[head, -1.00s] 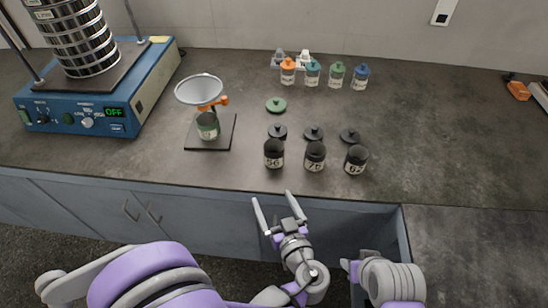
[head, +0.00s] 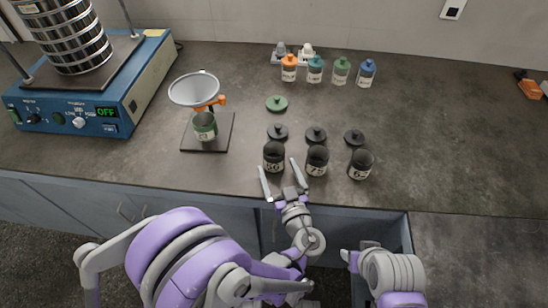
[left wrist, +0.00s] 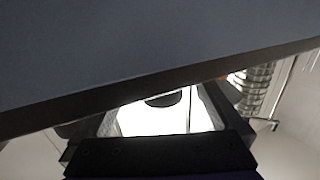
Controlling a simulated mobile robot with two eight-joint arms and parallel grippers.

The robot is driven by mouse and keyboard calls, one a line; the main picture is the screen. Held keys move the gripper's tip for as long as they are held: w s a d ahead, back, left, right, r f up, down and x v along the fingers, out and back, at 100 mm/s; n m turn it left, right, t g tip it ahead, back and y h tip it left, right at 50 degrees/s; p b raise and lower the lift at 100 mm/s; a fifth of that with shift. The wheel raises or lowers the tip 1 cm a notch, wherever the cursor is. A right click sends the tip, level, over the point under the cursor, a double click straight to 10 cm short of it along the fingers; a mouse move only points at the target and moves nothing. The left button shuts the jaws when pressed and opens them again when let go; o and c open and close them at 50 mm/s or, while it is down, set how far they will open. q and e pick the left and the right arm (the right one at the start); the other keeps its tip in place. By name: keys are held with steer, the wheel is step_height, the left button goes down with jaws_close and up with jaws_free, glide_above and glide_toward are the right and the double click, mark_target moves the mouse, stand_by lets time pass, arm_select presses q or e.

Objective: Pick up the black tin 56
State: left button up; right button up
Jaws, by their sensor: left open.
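The black tin 56 (head: 274,153) stands upright and open-topped near the counter's front edge, leftmost of three black tins. My left gripper (head: 279,166) is open and empty at the front edge, just in front of tin 56. Its fingers point at the tin, one to each side in the picture, and do not visibly touch it. In the left wrist view, the open fingers (left wrist: 162,112) show below the counter edge, with a dark rounded shape between them that I cannot name for sure.
Two more black tins (head: 317,160) (head: 360,164) stand to the right. Black lids (head: 277,132) lie behind the tins. A funnel (head: 194,90) over a green tin (head: 205,126) stands left. The sieve shaker (head: 95,95) is at far left. Several coloured bottles (head: 315,70) stand at the back.

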arm_select(q)
steer(key=x, duration=0.2)
steer(key=shift+w+a, duration=0.15)
steer(key=shift+w, duration=0.2)
steer(key=c, duration=1.4)
